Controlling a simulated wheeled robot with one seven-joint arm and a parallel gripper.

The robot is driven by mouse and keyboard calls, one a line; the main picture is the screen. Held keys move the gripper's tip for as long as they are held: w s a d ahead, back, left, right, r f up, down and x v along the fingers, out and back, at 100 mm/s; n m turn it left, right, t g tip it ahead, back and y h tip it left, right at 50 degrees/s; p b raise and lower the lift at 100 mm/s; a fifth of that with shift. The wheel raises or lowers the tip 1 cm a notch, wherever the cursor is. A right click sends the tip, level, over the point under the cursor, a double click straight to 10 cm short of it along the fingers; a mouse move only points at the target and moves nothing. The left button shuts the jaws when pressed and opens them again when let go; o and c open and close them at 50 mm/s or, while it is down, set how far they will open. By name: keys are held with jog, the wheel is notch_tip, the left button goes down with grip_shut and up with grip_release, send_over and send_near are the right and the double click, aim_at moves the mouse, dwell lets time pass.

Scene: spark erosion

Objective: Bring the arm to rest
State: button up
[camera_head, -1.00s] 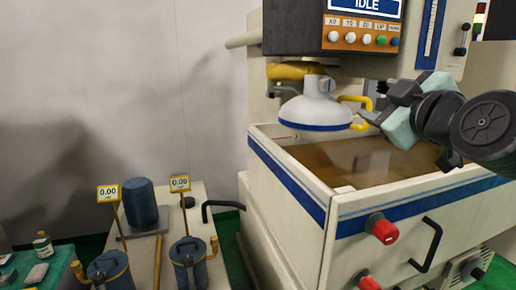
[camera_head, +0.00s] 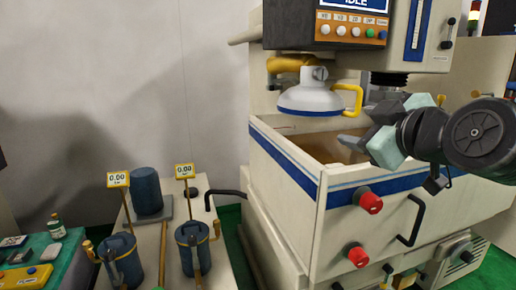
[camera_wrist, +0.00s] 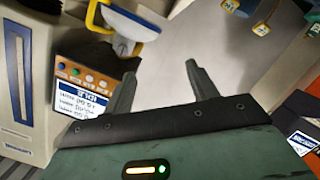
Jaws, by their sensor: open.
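My gripper (camera_head: 358,125) is open and empty, at the end of my arm on the right of the head view. Its fingers point left over the near part of the machine's tank (camera_head: 285,160), below and right of the white dome-shaped fitting (camera_head: 310,95) with its yellow handle (camera_head: 353,98). In the wrist view, the two fingers (camera_wrist: 162,85) stand well apart with nothing between them. The dome and its yellow handle also show there, beyond the left finger (camera_wrist: 140,22).
The control panel (camera_head: 353,31) hangs above the tank. Red knobs (camera_head: 369,202) and a black handle (camera_head: 412,220) stick out of the tank's front. At left are a cart with blue cans (camera_head: 121,260) and a green-topped table (camera_head: 68,256). The wall side is clear.

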jog(key=s+a+f+g+b, duration=0.2)
jog(key=s+f+g+b, duration=0.15)
jog(key=f, duration=0.45)
jog(key=s+a+f+g+b, duration=0.2)
jog(key=s+a+f+g, duration=0.15)
jog(key=f, duration=0.45)
jog(key=s+a+f+g+b, duration=0.2)
jog(key=s+f, duration=0.2)
jog(key=f, duration=0.3)
jog(key=s+d+f+m+g+h+b, duration=0.3)
jog(key=s+f+g+b, duration=0.2)
jog(key=s+f, duration=0.6)
jog(key=shift+s+d+f+g, duration=0.15)
jog(key=shift+s+f+g, duration=0.1)
jog(key=shift+s+g, duration=0.45)
